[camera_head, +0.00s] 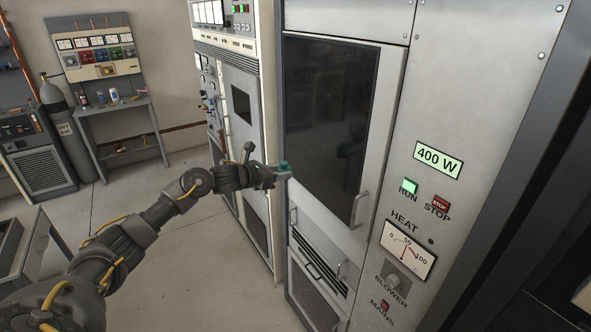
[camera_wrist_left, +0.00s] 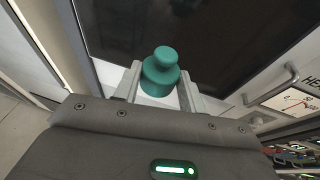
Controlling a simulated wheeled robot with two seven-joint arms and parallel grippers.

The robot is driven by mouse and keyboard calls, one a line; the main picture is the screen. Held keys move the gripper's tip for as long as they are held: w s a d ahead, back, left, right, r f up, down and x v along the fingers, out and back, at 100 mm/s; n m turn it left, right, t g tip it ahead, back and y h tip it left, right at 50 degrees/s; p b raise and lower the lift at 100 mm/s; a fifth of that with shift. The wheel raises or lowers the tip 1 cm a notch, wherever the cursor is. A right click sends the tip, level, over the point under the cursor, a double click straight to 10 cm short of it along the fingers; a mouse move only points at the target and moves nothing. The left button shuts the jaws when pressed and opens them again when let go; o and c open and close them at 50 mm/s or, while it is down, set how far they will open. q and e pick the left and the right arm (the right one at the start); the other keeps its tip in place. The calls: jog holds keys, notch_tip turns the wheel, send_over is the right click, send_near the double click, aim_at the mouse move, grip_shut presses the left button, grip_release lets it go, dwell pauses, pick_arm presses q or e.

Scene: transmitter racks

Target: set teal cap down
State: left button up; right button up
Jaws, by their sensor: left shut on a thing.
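The teal cap (camera_wrist_left: 160,74) is a round piece with a small knob on top. It sits between the two fingers of my left gripper (camera_wrist_left: 158,92), which is shut on it. In the head view the teal cap (camera_head: 283,166) shows small at the tip of my left gripper (camera_head: 272,176), in front of the rack's dark-windowed door (camera_head: 297,200). A pale surface shows just behind the cap in the wrist view; I cannot tell whether the cap touches it. My right gripper is not in view.
A panel on the right has a 400 W sign (camera_head: 438,161), a lit green RUN button (camera_head: 409,186) and a HEAT meter (camera_head: 408,250). A door handle (camera_head: 358,209) sticks out. A workbench (camera_head: 118,104) and gas cylinder (camera_head: 66,130) stand at back left. The floor between is clear.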

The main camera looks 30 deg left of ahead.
pick_arm(q)
jog(key=s+a+f+n+g+y, duration=0.1)
jog(key=s+a+f+n+y, duration=0.1)
jog(key=a+f+n+y, duration=0.35)
jog(key=s+a+f+n+g+y, duration=0.1)
jog(key=s+a+f+n+y, duration=0.2)
jog(key=a+n+y, duration=0.45)
jog(key=s+d+r+m+t+h+b, duration=0.1)
jog(key=s+d+r+m+h, duration=0.15)
jog(key=d, duration=0.75)
jog(key=s+d+r+m+t+h, duration=0.1)
jog(key=s+d+r+m+h, duration=0.15)
jog(key=d, duration=0.75)
jog(key=s+d+r+m+t+h+b, duration=0.1)
jog(key=s+d+r+m+h, duration=0.15)
jog(key=d, duration=0.75)
jog(key=s+d+f+m+b, duration=0.1)
jog(key=s+f+b, duration=0.3)
jog(key=f+b, duration=0.3)
jog(key=b, duration=0.5)
jog(key=shift+s, duration=0.2)
